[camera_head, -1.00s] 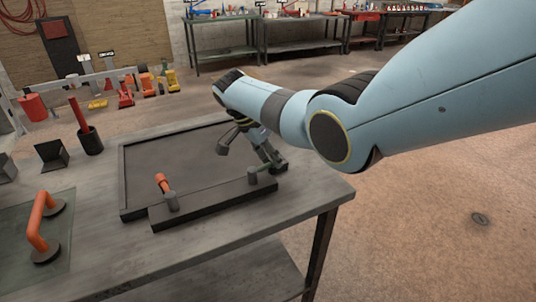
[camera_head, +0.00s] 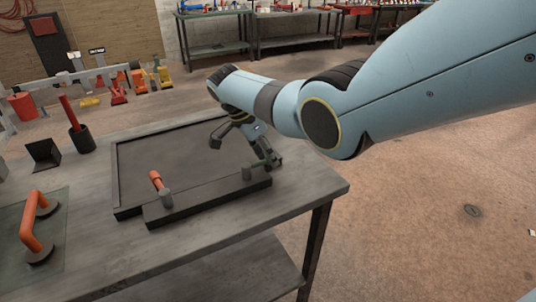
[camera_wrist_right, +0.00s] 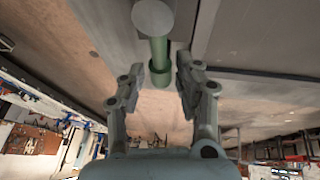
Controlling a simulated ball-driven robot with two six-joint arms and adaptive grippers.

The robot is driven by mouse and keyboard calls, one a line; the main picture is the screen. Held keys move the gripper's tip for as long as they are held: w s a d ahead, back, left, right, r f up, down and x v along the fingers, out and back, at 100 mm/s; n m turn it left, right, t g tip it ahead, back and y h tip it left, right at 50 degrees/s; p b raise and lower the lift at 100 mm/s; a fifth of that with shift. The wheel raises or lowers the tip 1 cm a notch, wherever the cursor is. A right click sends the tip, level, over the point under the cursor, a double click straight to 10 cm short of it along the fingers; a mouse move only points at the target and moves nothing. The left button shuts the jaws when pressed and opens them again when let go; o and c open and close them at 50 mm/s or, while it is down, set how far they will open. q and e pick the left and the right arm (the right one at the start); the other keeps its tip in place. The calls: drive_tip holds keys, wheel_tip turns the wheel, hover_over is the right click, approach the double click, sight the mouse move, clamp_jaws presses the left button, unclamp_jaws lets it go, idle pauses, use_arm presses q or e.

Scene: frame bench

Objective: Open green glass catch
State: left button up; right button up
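The green catch (camera_head: 248,172) sits on the front bar of the dark frame, near its right end. Its lever runs from a round post towards the back right. In the right wrist view the green lever (camera_wrist_right: 160,48) points down from its post, its tip between my fingers. My right gripper (camera_head: 245,148) is open around the lever; it also shows in the right wrist view (camera_wrist_right: 168,78). One finger is close beside the lever, and a gap shows on the other side. Whether it touches, I cannot tell. My left gripper is not in view.
An orange-handled catch (camera_head: 158,185) stands on the same bar (camera_head: 210,203), left of the green one. The dark panel (camera_head: 165,155) lies behind it. An orange handle (camera_head: 32,222), a black cup (camera_head: 82,139) and a small black stand (camera_head: 43,154) are on the bench's left.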

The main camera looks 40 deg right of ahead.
drive_tip(key=shift+o, duration=0.8)
drive_tip(key=v, duration=1.2)
